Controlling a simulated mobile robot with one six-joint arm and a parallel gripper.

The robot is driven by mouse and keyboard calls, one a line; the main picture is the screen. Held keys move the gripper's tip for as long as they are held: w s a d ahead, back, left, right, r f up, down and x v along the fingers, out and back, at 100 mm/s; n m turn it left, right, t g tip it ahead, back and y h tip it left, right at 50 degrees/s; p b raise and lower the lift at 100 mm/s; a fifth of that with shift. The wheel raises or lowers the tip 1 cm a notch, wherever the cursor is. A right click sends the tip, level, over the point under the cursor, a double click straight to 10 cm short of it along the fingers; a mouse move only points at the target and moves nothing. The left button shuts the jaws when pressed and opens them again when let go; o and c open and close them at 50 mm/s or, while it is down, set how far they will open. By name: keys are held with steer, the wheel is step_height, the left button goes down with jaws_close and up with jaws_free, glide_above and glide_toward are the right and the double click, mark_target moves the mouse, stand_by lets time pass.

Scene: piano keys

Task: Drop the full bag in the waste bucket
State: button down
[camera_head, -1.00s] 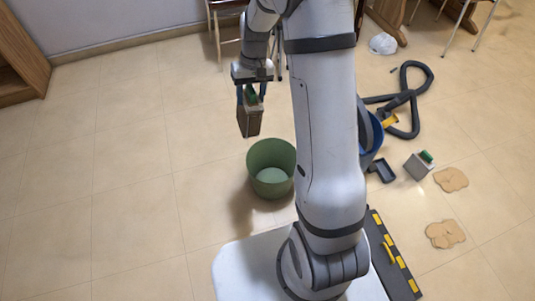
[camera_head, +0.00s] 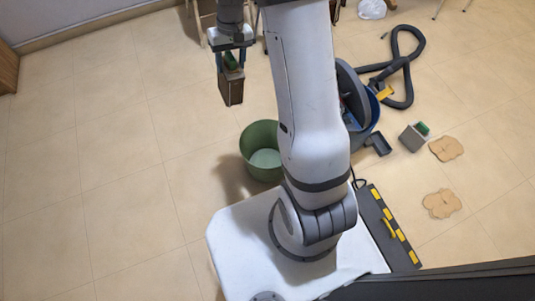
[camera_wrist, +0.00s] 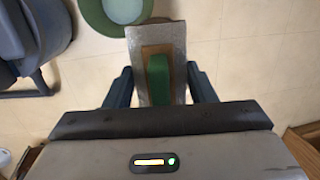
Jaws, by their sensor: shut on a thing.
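My gripper (camera_head: 231,50) is shut on the full bag (camera_head: 231,89), a brown-grey box with a green top piece. In the wrist view, the bag (camera_wrist: 142,65) sits between the two fingers of my gripper (camera_wrist: 160,88), and its green piece faces the camera. The waste bucket (camera_head: 249,155) is a round, open green pail on the floor. In the head view, the bag hangs above the floor, up and to the left of the bucket. In the wrist view, the bucket (camera_wrist: 93,14) is partly visible beyond the bag, cut by the top edge.
A blue and grey vacuum cleaner (camera_head: 363,112) with a dark hose (camera_head: 407,75) stands right of the bucket. A similar grey box with a green top (camera_head: 412,137) lies farther right, near brown patches (camera_head: 446,148). The floor left of the bucket is clear.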

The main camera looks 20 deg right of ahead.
steer(key=s+d+f+b, duration=0.2)
steer(key=s+d+f, duration=0.1)
steer(key=f, duration=0.6)
steer(key=s+d+f+b, duration=0.2)
steer(key=s+d+f, duration=0.1)
steer(key=f, duration=0.6)
steer(key=s+d+f+b, duration=0.2)
steer(key=s+d+f, duration=0.1)
steer(key=f, duration=0.5)
steer(key=shift+d+f+m, duration=0.3)
steer(key=shift+f, duration=0.1)
steer(key=c, duration=0.5)
jaws_free()
steer(key=shift+w+d+r+p, duration=0.15)
steer(key=shift+r+p, duration=0.4)
steer(key=shift+r, duration=0.75)
steer(key=shift+w+d+r+p, duration=0.15)
steer(key=shift+r+p, duration=0.4)
steer(key=shift+r, duration=0.7)
steer(key=shift+w+d+r+p, duration=0.1)
steer(key=shift+d+r+p, duration=0.3)
steer(key=shift+r, duration=0.9)
steer(key=shift+a, duration=0.15)
